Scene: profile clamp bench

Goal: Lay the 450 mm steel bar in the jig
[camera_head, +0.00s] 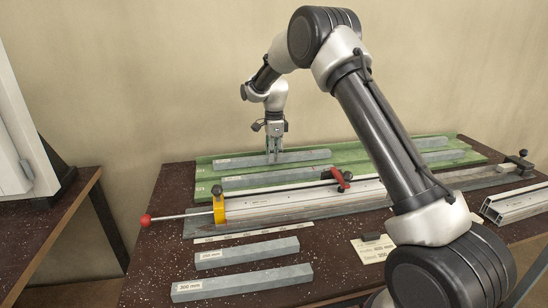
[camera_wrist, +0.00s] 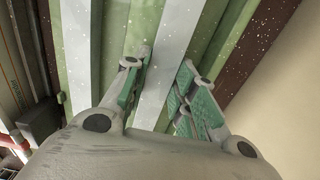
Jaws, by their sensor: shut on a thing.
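A long grey steel bar (camera_head: 308,156) lies along the back slot of a green rack (camera_head: 204,170); its label is too small to read surely. My gripper (camera_head: 275,158) points down and is shut on this bar near its middle. In the wrist view, my gripper's fingers (camera_wrist: 158,100) stand on either side of the held bar (camera_wrist: 172,40). The bar appears still at rack level. The jig (camera_head: 290,202) is a long pale rail in front of the rack, with a yellow end stop (camera_head: 219,205), a red-knobbed rod at its left and a red clamp handle (camera_head: 340,178).
Other grey bars lie in the rack, one (camera_head: 265,178) just in front of the held bar. Two labelled bars (camera_head: 250,253) (camera_head: 245,283) lie at the bench front. A card (camera_head: 372,248) and an aluminium profile (camera_head: 515,205) are at the right. My arm crosses the right half.

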